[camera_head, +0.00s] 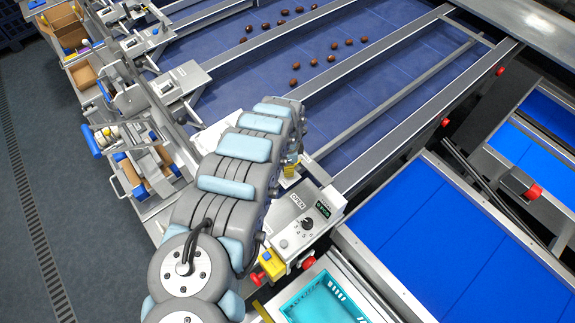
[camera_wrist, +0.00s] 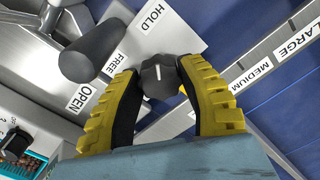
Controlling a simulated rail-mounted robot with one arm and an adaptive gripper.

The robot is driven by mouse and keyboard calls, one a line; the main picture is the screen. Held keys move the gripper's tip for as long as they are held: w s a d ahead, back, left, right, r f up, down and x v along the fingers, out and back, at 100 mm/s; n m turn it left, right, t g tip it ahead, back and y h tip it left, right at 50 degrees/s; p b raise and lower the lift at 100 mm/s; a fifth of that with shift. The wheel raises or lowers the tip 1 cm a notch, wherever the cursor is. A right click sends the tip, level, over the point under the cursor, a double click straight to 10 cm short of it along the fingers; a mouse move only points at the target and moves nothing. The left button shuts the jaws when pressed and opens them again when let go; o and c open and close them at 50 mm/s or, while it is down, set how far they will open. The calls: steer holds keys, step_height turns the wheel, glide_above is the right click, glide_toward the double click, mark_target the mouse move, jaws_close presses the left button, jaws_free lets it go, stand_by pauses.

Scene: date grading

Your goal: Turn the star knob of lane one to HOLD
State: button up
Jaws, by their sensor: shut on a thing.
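In the wrist view the star knob (camera_wrist: 152,84) is a dark, lobed knob with a short white line on top. My gripper (camera_wrist: 160,72) has its yellow ribbed fingers closed on both sides of it. The white line runs roughly up and down in the picture, its upper end towards the HOLD label (camera_wrist: 153,17); I cannot tell whether it lines up exactly.
A dark grey cylindrical handle (camera_wrist: 92,47) stands close to the left finger. A rail with MEDIUM (camera_wrist: 250,76) and LARGE labels is on the right. In the head view a control box (camera_head: 294,240) with a dial and a teal crate (camera_head: 290,306) are near the arm.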

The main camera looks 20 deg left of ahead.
steer(key=shift+m, duration=0.5)
steer(key=o, duration=1.2)
steer(key=shift+r, duration=6)
